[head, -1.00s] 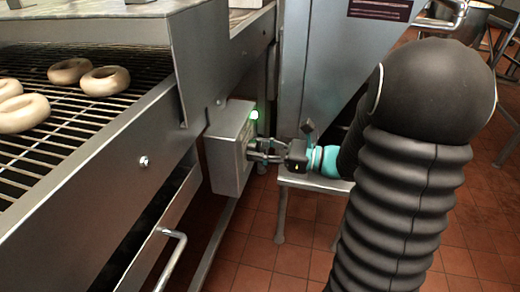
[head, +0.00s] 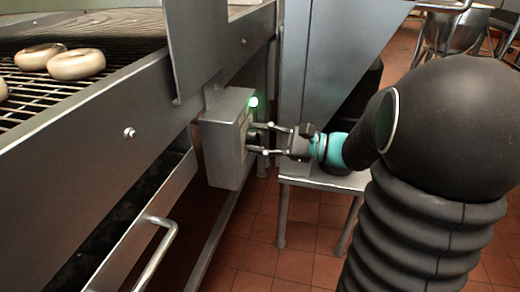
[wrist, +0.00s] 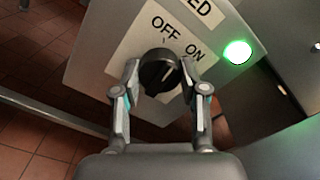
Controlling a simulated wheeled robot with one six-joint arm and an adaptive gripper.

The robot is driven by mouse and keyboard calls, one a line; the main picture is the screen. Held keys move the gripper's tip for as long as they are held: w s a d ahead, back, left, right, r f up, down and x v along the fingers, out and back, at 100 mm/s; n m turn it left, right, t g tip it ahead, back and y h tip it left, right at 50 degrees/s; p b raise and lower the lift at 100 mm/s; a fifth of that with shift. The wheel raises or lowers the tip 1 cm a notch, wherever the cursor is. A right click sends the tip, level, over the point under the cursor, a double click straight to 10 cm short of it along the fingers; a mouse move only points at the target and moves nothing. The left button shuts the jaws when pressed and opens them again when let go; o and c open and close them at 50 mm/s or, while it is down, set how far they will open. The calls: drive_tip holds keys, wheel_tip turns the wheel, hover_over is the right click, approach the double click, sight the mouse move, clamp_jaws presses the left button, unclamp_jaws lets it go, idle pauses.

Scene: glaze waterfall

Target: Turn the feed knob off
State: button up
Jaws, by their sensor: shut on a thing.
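The feed knob (wrist: 158,73) is a round black knob on a grey control box (head: 223,140). In the wrist view the box face has a white label with OFF above the knob and ON to the upper right; a word above ends in "ED". I cannot tell surely which word the knob points at. My gripper (wrist: 160,78) has a finger on each side of the knob and is shut on it. In the head view my gripper (head: 257,139) reaches the box from the right, and its fingertips hide most of the knob.
A green lamp (wrist: 237,52) on the box is lit. Pale dough rings (head: 76,64) lie on a wire conveyor (head: 35,98) at the left. A metal handle (head: 160,250) juts out below. A grey hopper (head: 335,60) stands behind my arm. Tiled floor lies below.

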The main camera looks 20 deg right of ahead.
drive_tip(key=n+b, duration=0.3)
drive_tip(key=n, duration=0.1)
drive_tip(key=shift+n+b, duration=0.3)
idle(0.3)
drive_tip(key=o, duration=1.1)
drive_tip(key=shift+o, duration=0.2)
drive_tip(key=v, duration=1.2)
